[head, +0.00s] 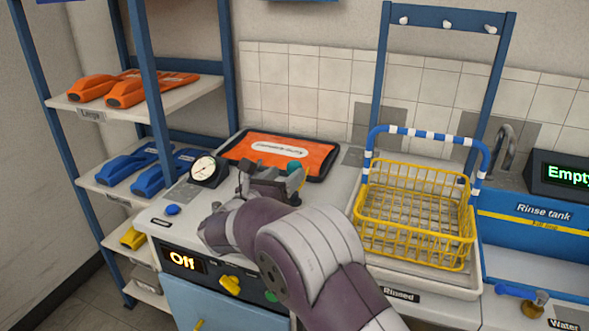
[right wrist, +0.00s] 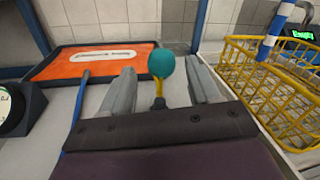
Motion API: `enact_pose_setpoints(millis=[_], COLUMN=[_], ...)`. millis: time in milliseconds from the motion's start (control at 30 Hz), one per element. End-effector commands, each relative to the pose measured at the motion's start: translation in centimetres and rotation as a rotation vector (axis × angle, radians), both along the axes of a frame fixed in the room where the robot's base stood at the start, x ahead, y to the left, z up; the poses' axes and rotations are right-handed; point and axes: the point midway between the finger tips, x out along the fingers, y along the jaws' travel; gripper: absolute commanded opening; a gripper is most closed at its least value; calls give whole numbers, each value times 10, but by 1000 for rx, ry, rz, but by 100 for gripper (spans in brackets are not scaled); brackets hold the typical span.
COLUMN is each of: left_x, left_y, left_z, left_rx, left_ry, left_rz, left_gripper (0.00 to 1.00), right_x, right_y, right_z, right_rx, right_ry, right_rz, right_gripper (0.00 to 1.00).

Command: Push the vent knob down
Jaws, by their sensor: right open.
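A round teal knob (head: 294,167) stands on the white bench top, partly hidden behind my right gripper (head: 274,181). In the right wrist view the teal knob (right wrist: 161,62) sits on a yellow stem. The open fingers of my right gripper (right wrist: 161,78) lie to either side of it in the picture, with nothing clamped; I cannot tell whether they touch it. A flat blue knob (head: 172,210) is on the bench top at the left front. I can read no vent label on either knob. My left gripper is not in view.
A black gauge (head: 208,170) stands left of my right gripper. A yellow wire basket (head: 415,218) is to the right. The front panel reads Off above a yellow switch (head: 229,284). Shelves (head: 150,91) stand at the left.

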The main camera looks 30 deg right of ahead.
Motion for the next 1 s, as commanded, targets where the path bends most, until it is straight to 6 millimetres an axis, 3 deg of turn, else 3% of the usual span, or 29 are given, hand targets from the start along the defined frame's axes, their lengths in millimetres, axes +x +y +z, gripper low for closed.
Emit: enact_pose_setpoints(millis=[100,233,567,700,767,867,1000], left_x=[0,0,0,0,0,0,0], left_y=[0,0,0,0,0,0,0], left_z=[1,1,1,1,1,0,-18], left_rx=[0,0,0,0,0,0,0], left_ry=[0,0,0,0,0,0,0], left_rz=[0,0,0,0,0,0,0], left_gripper=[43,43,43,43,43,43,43], right_x=[12,22,25,25,25,25,24], right_y=[-22,-35,-40,-40,-40,-40,-40], right_z=[0,1,0,0,0,-1,-16], right_rx=[-1,-2,-1,-1,-1,-1,-1], right_ry=[1,0,3,3,3,3,3], right_rz=[-3,-1,2,2,2,2,1], right_gripper=[61,61,61,16,0,0,0])
